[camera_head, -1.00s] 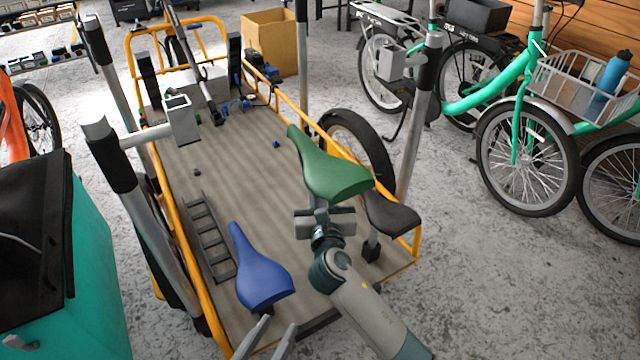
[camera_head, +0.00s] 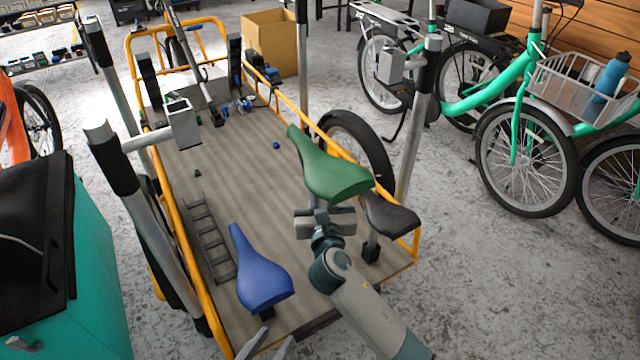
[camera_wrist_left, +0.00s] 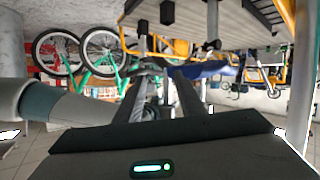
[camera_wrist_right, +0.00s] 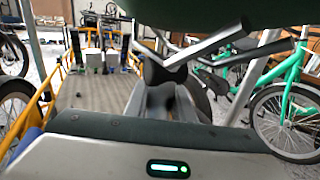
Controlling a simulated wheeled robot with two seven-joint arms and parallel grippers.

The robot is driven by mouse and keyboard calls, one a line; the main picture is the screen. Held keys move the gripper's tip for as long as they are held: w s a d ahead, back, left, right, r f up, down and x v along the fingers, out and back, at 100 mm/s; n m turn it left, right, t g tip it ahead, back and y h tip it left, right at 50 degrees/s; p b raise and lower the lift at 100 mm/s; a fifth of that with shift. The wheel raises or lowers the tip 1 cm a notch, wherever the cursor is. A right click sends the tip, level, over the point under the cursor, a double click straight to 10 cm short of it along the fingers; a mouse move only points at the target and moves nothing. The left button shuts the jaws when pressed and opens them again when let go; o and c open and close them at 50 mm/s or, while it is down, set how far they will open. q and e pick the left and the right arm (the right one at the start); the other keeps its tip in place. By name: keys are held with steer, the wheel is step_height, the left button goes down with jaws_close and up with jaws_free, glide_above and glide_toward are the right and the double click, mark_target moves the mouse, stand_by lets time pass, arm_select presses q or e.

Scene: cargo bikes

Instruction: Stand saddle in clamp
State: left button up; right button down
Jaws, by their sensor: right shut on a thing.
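My right gripper (camera_head: 325,222) is shut beneath a green saddle (camera_head: 335,175), holding it level over the right side of the cargo bed. The underside of the saddle (camera_wrist_right: 210,12) fills the top of the right wrist view; the exact grip is partly hidden. Grey box-shaped clamps stand at the left (camera_head: 183,122) and right (camera_head: 391,64) of the bed, on posts. The left one looks empty, and the green saddle is apart from both. My left gripper (camera_head: 270,345) is open and empty at the bottom edge, near a blue saddle (camera_head: 262,280). The blue saddle (camera_wrist_left: 205,69) also shows in the left wrist view.
A black saddle (camera_head: 390,214) stands at the bed's right edge, close to my right gripper. The yellow rail (camera_head: 185,240) and tall posts border the bed (camera_head: 240,180). Its middle is mostly clear. A dark ladder-like rack (camera_head: 210,240) lies at the left.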

arm_select(q)
steer(key=s+a+f+g+y+p, duration=0.2)
steer(key=s+a+f+g+p, duration=0.2)
steer(key=s+a+f+g, duration=0.1)
steer(key=shift+s+f+g+y, duration=0.3)
steer(key=shift+s+f+g, duration=0.25)
steer(key=shift+f, duration=0.35)
stand_by(2.1)
steer(key=shift+a, duration=0.2)
steer(key=shift+s+a+f+g+p, duration=0.2)
steer(key=shift+a+g+p, duration=0.15)
steer(key=shift+a+p, duration=0.2)
steer(key=shift+s+d, duration=0.15)
steer(key=shift+s, duration=0.05)
stand_by(0.7)
